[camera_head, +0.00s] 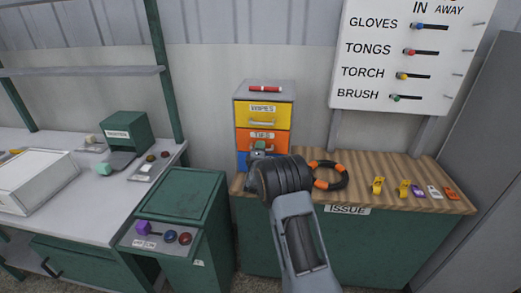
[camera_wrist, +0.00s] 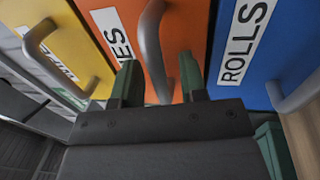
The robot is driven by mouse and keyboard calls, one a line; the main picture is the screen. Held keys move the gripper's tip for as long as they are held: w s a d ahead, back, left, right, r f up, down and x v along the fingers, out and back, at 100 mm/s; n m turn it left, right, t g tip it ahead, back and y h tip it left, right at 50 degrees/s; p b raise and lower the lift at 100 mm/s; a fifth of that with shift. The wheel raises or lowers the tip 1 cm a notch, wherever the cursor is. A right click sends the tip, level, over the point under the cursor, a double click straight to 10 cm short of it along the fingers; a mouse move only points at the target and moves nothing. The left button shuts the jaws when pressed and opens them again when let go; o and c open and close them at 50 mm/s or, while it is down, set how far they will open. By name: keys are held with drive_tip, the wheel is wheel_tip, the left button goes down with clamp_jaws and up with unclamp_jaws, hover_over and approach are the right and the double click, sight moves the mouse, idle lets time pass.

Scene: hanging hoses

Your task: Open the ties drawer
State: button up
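The ties drawer (camera_head: 245,138) is the orange middle one of a small cabinet, between a yellow wipes drawer (camera_head: 250,107) and a blue rolls drawer (camera_head: 242,159). It looks shut. In the wrist view, turned sideways, the orange front (camera_wrist: 112,12) shows part of its label. Its silver handle (camera_wrist: 151,42) stands out toward me. My gripper (camera_wrist: 160,82) has its two green fingers apart, one on either side of the handle's near part. I cannot tell whether a finger touches it. In the head view my arm hides part of the lower drawers.
A red marker (camera_head: 265,89) lies on the cabinet top. On the wooden counter (camera_head: 395,190), an orange-and-black ring (camera_head: 328,185) lies to the right of my arm, with several small coloured items further right. A green bin (camera_head: 180,195) stands left of the cabinet.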

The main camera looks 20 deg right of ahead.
clamp_jaws()
idle(0.4)
